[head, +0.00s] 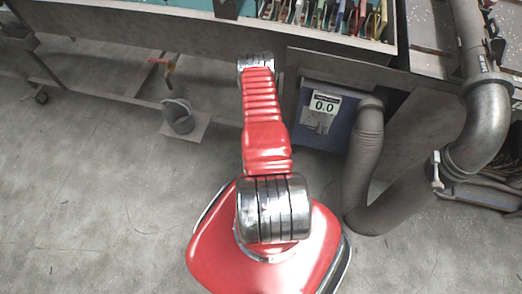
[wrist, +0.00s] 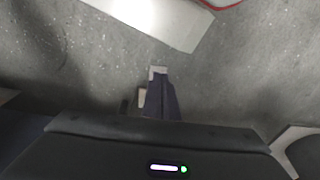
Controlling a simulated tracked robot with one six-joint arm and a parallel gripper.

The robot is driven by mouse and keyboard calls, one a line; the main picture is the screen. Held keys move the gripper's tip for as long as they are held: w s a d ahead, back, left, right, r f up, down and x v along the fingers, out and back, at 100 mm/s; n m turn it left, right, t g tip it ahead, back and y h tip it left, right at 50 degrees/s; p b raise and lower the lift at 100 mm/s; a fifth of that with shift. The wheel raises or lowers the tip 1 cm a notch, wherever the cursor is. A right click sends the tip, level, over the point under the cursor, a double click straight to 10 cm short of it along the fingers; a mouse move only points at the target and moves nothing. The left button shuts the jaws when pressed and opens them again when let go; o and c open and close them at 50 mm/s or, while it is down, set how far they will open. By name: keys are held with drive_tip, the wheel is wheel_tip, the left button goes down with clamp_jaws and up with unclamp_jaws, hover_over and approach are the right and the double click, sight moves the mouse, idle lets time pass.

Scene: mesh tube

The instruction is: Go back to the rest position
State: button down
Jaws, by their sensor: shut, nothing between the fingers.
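My red arm (head: 265,145) with silver joints stretches away from my base toward the workbench in the head view. My gripper does not show in the head view. In the wrist view, the dark fingers of my gripper (wrist: 158,75) are together at the lower middle, shut and empty. Grey speckled floor or a similar surface lies behind them. No object touches the fingers.
A workbench (head: 150,35) with a tray of coloured-handled tools crosses the back. A blue box (head: 318,112) reading 0.0 and a thick grey hose (head: 368,150) stand right of my arm. A grey bucket (head: 179,116) stands left. Open floor lies at left.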

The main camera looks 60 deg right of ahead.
drive_tip(key=shift+r, duration=0.3)
drive_tip(key=shift+a, duration=0.15)
idle(0.4)
